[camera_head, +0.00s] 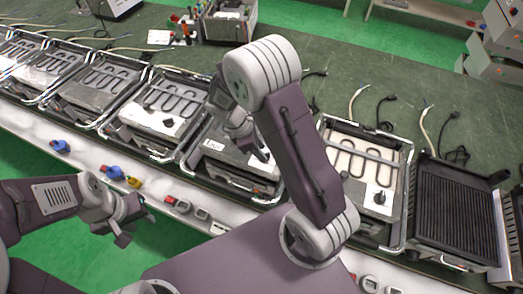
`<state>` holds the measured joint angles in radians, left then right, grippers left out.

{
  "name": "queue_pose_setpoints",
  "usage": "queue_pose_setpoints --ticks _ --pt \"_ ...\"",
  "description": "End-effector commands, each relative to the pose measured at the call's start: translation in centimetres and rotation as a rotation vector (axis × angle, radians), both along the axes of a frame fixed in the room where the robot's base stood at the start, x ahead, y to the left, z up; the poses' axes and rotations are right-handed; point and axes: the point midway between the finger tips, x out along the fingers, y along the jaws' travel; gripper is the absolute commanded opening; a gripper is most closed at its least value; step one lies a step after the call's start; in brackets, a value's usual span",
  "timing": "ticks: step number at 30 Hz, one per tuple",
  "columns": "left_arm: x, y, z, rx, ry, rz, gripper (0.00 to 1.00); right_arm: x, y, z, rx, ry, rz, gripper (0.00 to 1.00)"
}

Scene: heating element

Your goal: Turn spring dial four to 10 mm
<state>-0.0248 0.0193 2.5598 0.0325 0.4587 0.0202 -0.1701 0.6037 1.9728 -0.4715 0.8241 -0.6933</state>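A row of metal heating-element units lies along the bench. My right arm reaches over the unit in the middle (213,145), and my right gripper (252,143) is low over that unit's front part. Whether its fingers are apart or touch a dial cannot be told. Any dial there is hidden by the gripper. The unit to the right (340,160) has a black knob (380,197) on its front plate. The unit to the left (160,110) has a small knob (168,122). My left gripper (130,220) is open and empty, off the bench's front edge.
A blue part (60,146), another blue part (112,172) and grey-red parts (186,207) lie on the white front ledge. A black ribbed grill (458,205) stands at the right. Loose cables and a metal box (230,22) are at the back. Green floor shows in front.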

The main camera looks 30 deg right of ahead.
Motion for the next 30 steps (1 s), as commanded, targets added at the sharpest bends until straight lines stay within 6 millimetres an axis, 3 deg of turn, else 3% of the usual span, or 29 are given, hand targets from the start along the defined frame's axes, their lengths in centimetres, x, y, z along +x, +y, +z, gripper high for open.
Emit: queue_pose_setpoints --ticks 4,12,16,30 --pt "0.0 0.0 -0.1 0.000 0.000 0.000 0.36 -0.2 -0.6 -1.5 0.000 0.000 -0.001 0.35" --pt "0.0 0.0 -0.1 0.000 0.000 0.000 0.36 -0.2 -0.7 -1.7 0.001 -0.002 -0.001 0.35" --pt "0.0 0.0 -0.1 0.000 0.000 0.000 0.36 -0.2 -0.7 -1.7 0.001 -0.002 -0.001 0.01" --pt "0.0 0.0 0.7 0.000 0.000 0.000 0.36 -0.1 -0.7 -1.5 0.000 -0.001 -0.070 0.00"
